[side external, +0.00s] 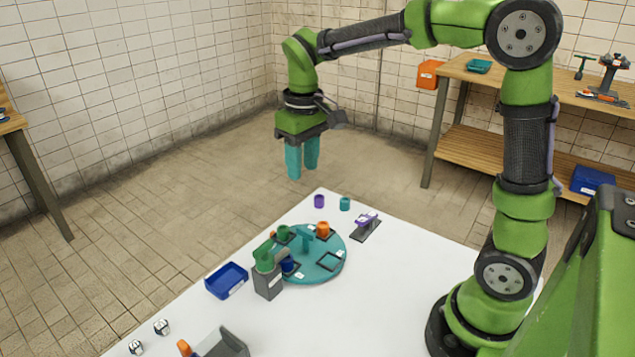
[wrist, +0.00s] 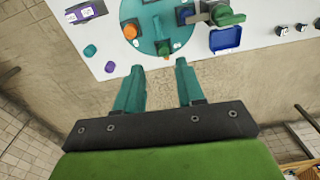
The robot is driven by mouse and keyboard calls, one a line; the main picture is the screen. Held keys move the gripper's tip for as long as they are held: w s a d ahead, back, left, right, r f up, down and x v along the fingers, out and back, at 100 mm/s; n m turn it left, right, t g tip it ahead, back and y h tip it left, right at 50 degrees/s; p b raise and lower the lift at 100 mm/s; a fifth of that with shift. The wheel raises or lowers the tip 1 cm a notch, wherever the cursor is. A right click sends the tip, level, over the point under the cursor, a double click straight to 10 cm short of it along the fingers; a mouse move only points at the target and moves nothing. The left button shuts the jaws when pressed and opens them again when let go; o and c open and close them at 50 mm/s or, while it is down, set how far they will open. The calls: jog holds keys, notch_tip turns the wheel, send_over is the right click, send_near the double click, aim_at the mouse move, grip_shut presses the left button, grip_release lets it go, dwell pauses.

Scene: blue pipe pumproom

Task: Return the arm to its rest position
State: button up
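My green arm holds my gripper (side external: 302,160) raised well above the far end of the white table (side external: 420,262). Its two teal fingers point down. In the wrist view the fingers of my gripper (wrist: 160,82) stand apart with nothing between them, so it is open and empty. Below lies a round teal turntable (side external: 325,268) with a green piece (side external: 283,232), an orange piece (side external: 322,229) and a blue piece (side external: 288,266) on it. My gripper touches none of these.
A purple cup (side external: 319,201) and a teal cup (side external: 345,203) stand near the table's far corner. A grey post with a green top (side external: 267,275) and a blue tray (side external: 227,281) stand beside the turntable. A wooden workbench (side external: 480,147) is behind. The air around my gripper is clear.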

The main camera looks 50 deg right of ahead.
jog(key=s+a+r+m+t+y, duration=0.1)
jog(key=s+t, duration=0.5)
jog(key=s, duration=0.8)
jog(key=shift+s+a+r+m+t+y, duration=0.35)
jog(key=shift+a+r+m, duration=0.25)
jog(key=shift+a+m, duration=0.55)
